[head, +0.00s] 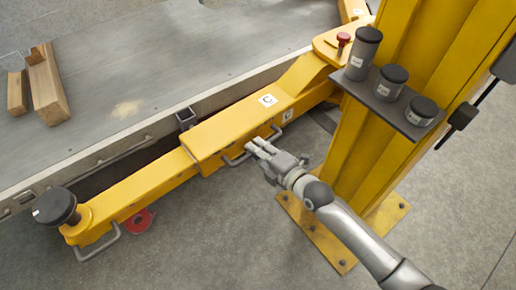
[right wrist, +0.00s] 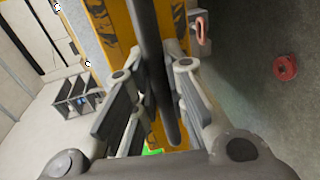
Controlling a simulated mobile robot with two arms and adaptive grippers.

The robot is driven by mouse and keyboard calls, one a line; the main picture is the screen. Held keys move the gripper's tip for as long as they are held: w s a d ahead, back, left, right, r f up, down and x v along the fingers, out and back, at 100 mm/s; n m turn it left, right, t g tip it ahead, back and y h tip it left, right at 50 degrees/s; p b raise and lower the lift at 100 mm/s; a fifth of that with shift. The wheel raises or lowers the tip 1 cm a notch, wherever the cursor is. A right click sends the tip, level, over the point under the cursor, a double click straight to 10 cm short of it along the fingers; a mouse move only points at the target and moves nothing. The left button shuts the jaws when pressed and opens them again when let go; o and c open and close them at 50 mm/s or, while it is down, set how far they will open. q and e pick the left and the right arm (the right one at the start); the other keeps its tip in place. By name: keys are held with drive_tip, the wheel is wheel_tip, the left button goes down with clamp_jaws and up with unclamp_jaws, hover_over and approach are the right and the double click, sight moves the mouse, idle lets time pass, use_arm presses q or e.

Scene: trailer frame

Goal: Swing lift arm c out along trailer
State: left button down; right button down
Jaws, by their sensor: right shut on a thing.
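Lift arm C (head: 225,135) is a long yellow beam with a white "C" label. It runs from the yellow post at the right to the lower left, alongside the trailer's edge. A round black pad (head: 56,207) stands on its far end. A dark bar handle (head: 236,160) is fixed to the arm's near side. My right gripper (head: 259,149) is at this handle. In the right wrist view, the dark bar (right wrist: 153,55) passes between the fingers, which are shut on it. My left gripper is in neither view.
The grey trailer deck (head: 150,60) carries wooden blocks (head: 46,85) at the left. The yellow post (head: 365,150) has a shelf with black-topped cylinders (head: 390,83) and a bolted foot plate. A red round thing (head: 137,222) is on the floor below the arm. Open floor lies in front.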

drive_tip(key=shift+w+a+f+m+h+p, duration=0.1)
drive_tip(key=shift+w+a+m+h+p, duration=0.35)
drive_tip(key=shift+w+a, duration=0.6)
drive_tip(key=c, duration=1.5)
unclamp_jaws()
drive_tip(key=shift+s+d, duration=0.1)
drive_tip(key=shift+s, duration=0.2)
drive_tip(key=shift+o, duration=0.2)
drive_tip(key=v, duration=1.2)
drive_tip(key=shift+f, duration=0.2)
drive_tip(key=shift+f, duration=0.1)
